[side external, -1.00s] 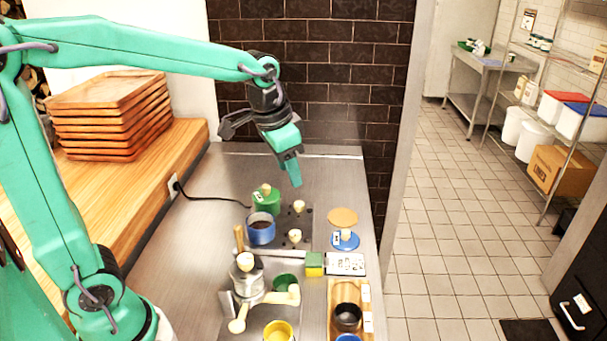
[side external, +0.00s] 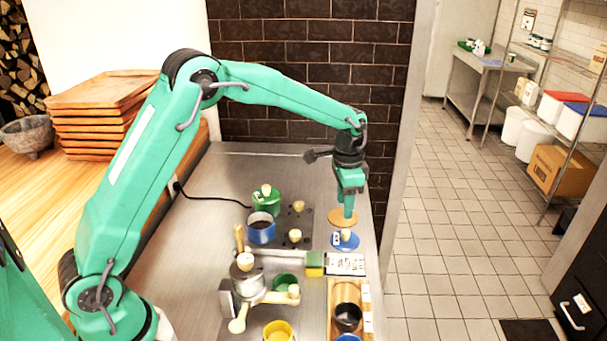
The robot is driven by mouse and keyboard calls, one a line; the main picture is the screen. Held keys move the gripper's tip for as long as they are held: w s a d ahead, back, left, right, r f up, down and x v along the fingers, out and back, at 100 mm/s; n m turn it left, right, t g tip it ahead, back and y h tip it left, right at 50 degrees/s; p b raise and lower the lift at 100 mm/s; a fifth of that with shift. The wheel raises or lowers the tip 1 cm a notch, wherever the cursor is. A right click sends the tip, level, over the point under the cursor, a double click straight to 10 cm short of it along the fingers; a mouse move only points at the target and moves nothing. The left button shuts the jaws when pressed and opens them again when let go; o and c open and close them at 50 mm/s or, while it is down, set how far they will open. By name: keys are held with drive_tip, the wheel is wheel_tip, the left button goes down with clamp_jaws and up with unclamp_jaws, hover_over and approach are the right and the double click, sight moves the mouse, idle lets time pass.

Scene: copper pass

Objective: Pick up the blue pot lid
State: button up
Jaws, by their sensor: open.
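The blue pot lid (side external: 338,243) lies on the steel counter, right of the burner plate, with a pale knob on top and a small white label. A round tan disc (side external: 335,217) lies just behind it. My gripper (side external: 347,212) points down above the disc and the lid's far side, open and empty. Its fingertips look close above the lid's knob, but I cannot tell the exact gap. The gripper covers part of the disc.
A blue pot (side external: 261,229) and a green pot (side external: 266,203) stand to the left. A green and yellow sponge (side external: 314,265) and a white labelled box (side external: 345,263) lie in front. A metal pot (side external: 246,275) and a wooden tray (side external: 366,300) are nearer.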

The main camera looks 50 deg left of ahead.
sight(344, 232)
drive_tip(key=shift+w+f, duration=0.35)
drive_tip(key=shift+f, duration=4.15)
clamp_jaws()
